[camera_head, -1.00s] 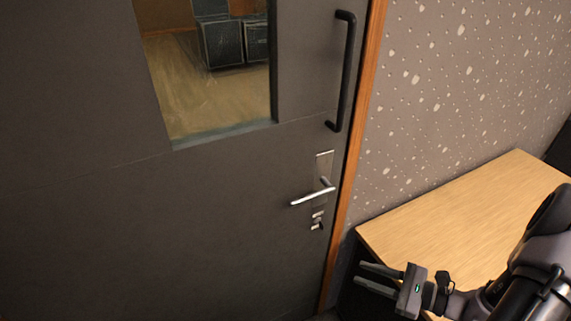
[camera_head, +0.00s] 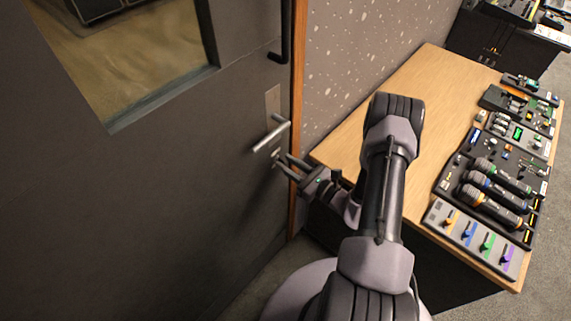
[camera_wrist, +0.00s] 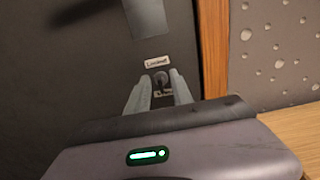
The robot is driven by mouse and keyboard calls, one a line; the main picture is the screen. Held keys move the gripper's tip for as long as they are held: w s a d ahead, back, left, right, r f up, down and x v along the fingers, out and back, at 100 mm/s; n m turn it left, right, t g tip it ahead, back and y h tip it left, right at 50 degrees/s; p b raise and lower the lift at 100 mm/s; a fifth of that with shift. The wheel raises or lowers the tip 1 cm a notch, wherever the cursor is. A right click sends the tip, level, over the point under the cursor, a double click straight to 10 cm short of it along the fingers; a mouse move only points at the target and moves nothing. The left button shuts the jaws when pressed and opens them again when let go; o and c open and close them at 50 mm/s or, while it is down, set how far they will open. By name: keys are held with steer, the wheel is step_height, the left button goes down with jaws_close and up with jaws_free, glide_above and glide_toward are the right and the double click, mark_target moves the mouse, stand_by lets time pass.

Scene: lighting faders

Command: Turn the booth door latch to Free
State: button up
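The dark booth door (camera_head: 150,190) fills the left of the head view. Its latch, a small dark round knob (camera_wrist: 160,78), shows in the wrist view below a metal plate. A white label (camera_wrist: 157,61) above the knob seems to read "Locked"; a second label (camera_wrist: 164,93) below it is partly hidden by the fingers. My gripper (camera_head: 281,162) is open, its two fingers pointing at the door under the lever handle (camera_head: 271,136). In the wrist view the fingers of my gripper (camera_wrist: 159,78) appear on either side of the knob; contact cannot be told.
The wooden door frame (camera_head: 298,90) and speckled wall stand right of the latch. A wooden desk (camera_head: 400,90) with fader panels (camera_head: 470,233) and several other devices lies to the right. A long black pull handle (camera_head: 286,40) is higher on the door.

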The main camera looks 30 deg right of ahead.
steer(key=shift+w+a, duration=0.25)
steer(key=shift+w, duration=0.25)
jaws_close()
steer(key=shift+m, duration=0.3)
steer(key=m, duration=0.3)
steer(key=shift+d+m, duration=0.25)
steer(key=shift+m, duration=0.05)
steer(key=m, duration=0.4)
steer(key=shift+w+d+f+m, duration=0.1)
steer(key=shift+d+f+m, duration=0.05)
steer(key=shift+m, duration=0.15)
steer(key=m, duration=0.4)
steer(key=shift+d+f+m, duration=0.1)
steer(key=shift+f+m, duration=0.1)
steer(key=shift+m, duration=0.1)
steer(key=shift+f+m+p, duration=0.2)
steer(key=shift+m+p, duration=0.15)
steer(key=shift+m, duration=1.85)
